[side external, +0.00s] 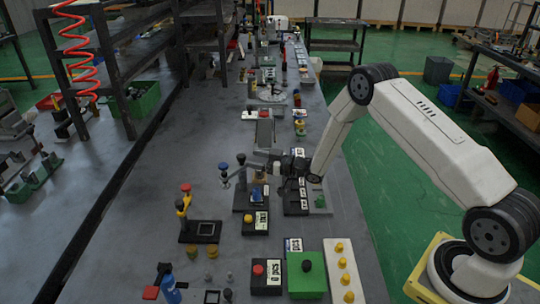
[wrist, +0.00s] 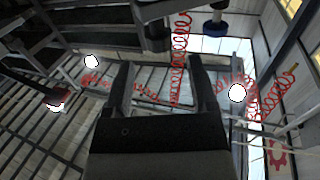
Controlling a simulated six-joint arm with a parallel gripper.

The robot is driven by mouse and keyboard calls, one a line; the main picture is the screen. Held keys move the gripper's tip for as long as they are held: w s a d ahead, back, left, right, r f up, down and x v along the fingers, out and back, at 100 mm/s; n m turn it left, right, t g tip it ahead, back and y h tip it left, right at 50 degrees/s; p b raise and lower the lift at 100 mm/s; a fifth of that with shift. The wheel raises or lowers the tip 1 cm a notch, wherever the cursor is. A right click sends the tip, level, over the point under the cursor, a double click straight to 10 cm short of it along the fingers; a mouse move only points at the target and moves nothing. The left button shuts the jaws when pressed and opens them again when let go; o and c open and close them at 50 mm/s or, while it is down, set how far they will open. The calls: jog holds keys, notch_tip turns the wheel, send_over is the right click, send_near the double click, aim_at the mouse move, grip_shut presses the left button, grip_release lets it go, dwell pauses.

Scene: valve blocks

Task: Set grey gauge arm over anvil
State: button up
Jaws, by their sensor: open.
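A grey arm (side external: 229,182) with a dark knob reaches to the left of this stand. I take it for the grey gauge arm, but it is small. The stand's dark base (side external: 243,206) lies under my gripper; which part is the anvil I cannot tell. In the wrist view my gripper's two fingers (wrist: 162,85) are spread with nothing held between them. A blue knob (wrist: 215,28) shows beyond the right finger.
A yellow stand with a red knob (side external: 186,187) is at left. A black box with a yellow button (side external: 255,222) and a green box (side external: 306,274) lie in front.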

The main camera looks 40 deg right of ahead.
aim_at(241, 156)
jog(key=shift+x, duration=2.55)
grip_shut()
